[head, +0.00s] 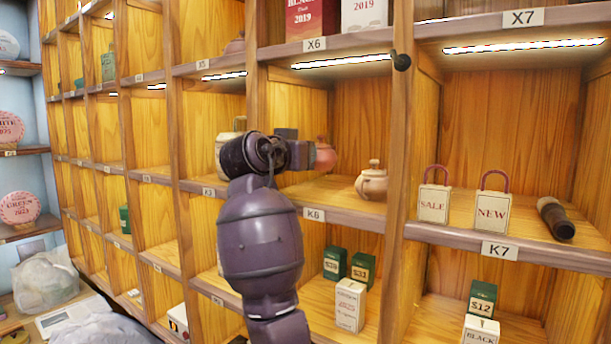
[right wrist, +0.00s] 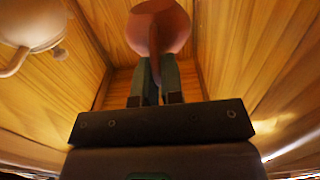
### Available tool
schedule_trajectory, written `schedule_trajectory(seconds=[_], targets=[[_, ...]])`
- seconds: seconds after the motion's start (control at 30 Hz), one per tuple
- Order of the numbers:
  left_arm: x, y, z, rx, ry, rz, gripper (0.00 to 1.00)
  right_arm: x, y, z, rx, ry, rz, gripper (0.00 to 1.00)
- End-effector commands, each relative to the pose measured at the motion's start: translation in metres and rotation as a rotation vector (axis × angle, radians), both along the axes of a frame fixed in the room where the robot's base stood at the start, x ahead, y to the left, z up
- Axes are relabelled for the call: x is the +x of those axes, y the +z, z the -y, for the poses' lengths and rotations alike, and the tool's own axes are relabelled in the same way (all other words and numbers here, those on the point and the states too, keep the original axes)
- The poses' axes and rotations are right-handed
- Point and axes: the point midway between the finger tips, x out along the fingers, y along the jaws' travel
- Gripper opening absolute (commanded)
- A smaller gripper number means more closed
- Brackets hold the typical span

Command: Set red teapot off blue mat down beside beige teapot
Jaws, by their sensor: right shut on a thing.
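The red teapot (head: 326,155) is partly hidden behind my right gripper (head: 310,156) in the head view, inside the shelf cell labelled K6. In the right wrist view the fingers of my right gripper (right wrist: 157,85) are closed on a narrow part of the red teapot (right wrist: 158,28). The beige teapot (head: 372,183) stands upright on the same board, to the right of the red one with a gap between. It also shows at the upper left of the right wrist view (right wrist: 32,22). No blue mat and no left gripper are visible.
An upright divider (head: 398,130) borders the cell on the right, beyond the beige teapot. The K6 board (head: 335,197) has bare room in front of and between the teapots. SALE (head: 434,204) and NEW (head: 492,211) tags stand in the cell to the right.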

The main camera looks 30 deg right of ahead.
Motion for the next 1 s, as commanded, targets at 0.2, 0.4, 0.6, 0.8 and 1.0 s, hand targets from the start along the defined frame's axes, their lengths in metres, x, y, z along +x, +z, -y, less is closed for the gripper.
schedule_trajectory(seconds=[0.2,0.4,0.6,0.8,1.0], targets=[[0.004,0.003,0.001,0.000,-0.002,0.007,0.43,0.000,-0.014,0.000,-0.001,0.000,-0.002,0.00],[0.007,0.006,0.001,0.000,-0.004,0.014,0.43,0.000,-0.039,0.000,-0.001,0.000,-0.002,0.00],[0.009,0.007,0.001,0.000,-0.006,0.018,0.43,0.000,-0.042,-0.001,-0.001,0.001,0.001,0.00],[0.008,0.005,0.001,0.000,-0.006,0.017,0.43,0.000,-0.045,0.000,-0.001,0.001,0.000,0.00],[0.007,0.005,0.001,0.001,-0.005,0.016,0.43,0.000,-0.045,0.000,0.000,0.000,0.000,0.34]])
